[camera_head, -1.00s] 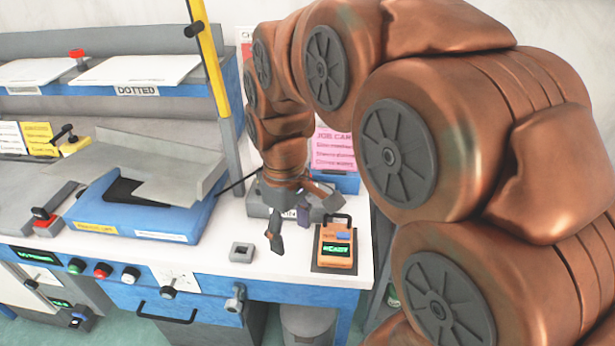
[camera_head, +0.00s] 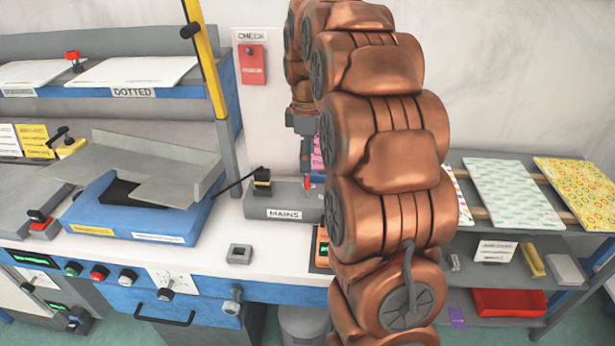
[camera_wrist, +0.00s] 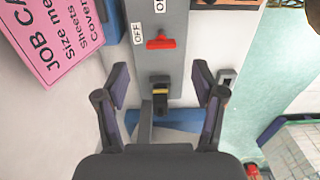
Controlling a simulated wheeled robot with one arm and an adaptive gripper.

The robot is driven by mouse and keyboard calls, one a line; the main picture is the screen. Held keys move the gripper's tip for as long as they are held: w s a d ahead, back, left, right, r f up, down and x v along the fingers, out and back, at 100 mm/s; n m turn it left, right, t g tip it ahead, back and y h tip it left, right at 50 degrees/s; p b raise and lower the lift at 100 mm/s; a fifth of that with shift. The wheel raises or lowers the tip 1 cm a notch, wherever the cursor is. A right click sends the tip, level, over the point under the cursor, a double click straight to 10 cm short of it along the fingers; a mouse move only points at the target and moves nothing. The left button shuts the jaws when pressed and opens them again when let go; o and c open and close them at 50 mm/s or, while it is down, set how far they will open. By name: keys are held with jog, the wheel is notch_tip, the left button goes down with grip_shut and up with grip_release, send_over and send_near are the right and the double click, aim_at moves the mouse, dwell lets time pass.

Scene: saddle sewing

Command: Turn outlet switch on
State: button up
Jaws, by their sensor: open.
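The grey outlet box marked MAINS (camera_head: 255,212) lies on the bench. Its red switch (camera_head: 308,183) stands near its right end, beside my arm. In the wrist view the red switch (camera_wrist: 160,41) sits beside the OFF label (camera_wrist: 138,33), with a second label, partly cut off, at the top edge. A black plug with a yellow band (camera_head: 262,182) stands in the box, and it also shows in the wrist view (camera_wrist: 160,95). My gripper (camera_wrist: 160,82) is open and empty. Its fingers appear apart on either side of the plug in that view; the switch lies beyond them. My arm partly hides the gripper in the head view.
A pink job card (camera_wrist: 50,40) is by the wall. An orange device (camera_head: 322,248) is mostly behind my arm. A small grey block (camera_head: 239,254) lies on the bench. The blue-based machine (camera_head: 135,215) stands at left, and a shelf with patterned sheets (camera_head: 510,195) at right.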

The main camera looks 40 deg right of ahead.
aim_at(307, 180)
jog(key=shift+s+f+p, duration=0.1)
jog(key=shift+f+p, duration=0.7)
jog(key=shift+f, duration=2.65)
jog(key=c, duration=1.1)
